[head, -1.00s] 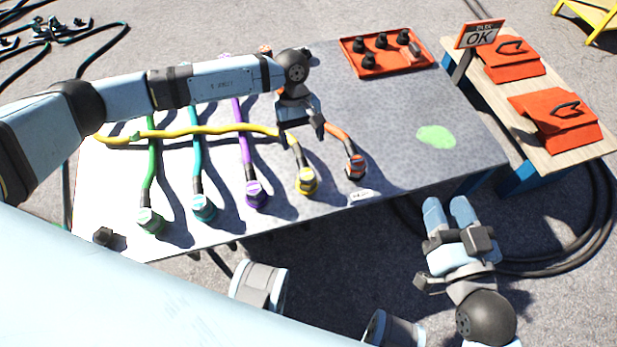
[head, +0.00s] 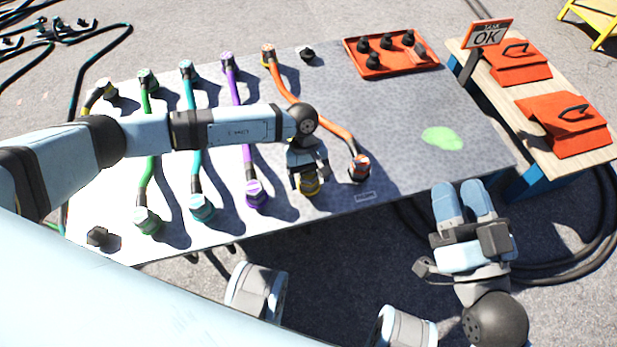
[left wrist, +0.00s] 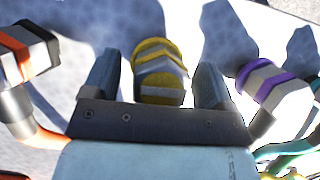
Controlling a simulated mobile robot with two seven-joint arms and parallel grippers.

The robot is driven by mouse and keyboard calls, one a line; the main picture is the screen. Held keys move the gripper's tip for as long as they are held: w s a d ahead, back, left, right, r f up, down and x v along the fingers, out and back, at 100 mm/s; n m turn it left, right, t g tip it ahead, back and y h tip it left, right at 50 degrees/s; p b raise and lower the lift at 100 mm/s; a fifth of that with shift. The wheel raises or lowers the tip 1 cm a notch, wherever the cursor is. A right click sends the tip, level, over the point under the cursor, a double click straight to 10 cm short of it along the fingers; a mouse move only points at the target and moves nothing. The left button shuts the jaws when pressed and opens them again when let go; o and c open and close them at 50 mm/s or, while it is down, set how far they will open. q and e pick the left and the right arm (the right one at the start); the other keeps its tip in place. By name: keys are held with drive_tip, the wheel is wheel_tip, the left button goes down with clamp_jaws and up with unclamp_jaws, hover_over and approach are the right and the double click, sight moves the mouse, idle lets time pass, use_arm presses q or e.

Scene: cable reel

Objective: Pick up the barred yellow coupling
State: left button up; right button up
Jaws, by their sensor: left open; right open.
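The yellow coupling with pale bars (head: 309,187) stands near the table's front edge, mostly hidden by my left gripper in the head view. It also shows in the left wrist view (left wrist: 159,72), yellow with grey-white bands. My left gripper (head: 308,180) is open, above the coupling. In the left wrist view its two fingers stand either side of the coupling with gaps showing; I see no grip. The yellow cable is largely hidden by my left arm. My right gripper (head: 462,203) is open and empty, off the table's front right.
An orange coupling (head: 360,168) stands close to the right and a purple-banded one (head: 254,194) to the left. Teal (head: 202,207) and green (head: 147,220) couplings stand further left. An orange tray (head: 391,55) holds several black caps at the back.

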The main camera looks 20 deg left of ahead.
use_arm(q)
drive_tip(key=shift+s+f, duration=0.1)
drive_tip(key=shift+f, duration=0.25)
drive_tip(key=c, duration=1)
drive_tip(key=shift+c, duration=0.5)
drive_tip(key=shift+r, duration=0.15)
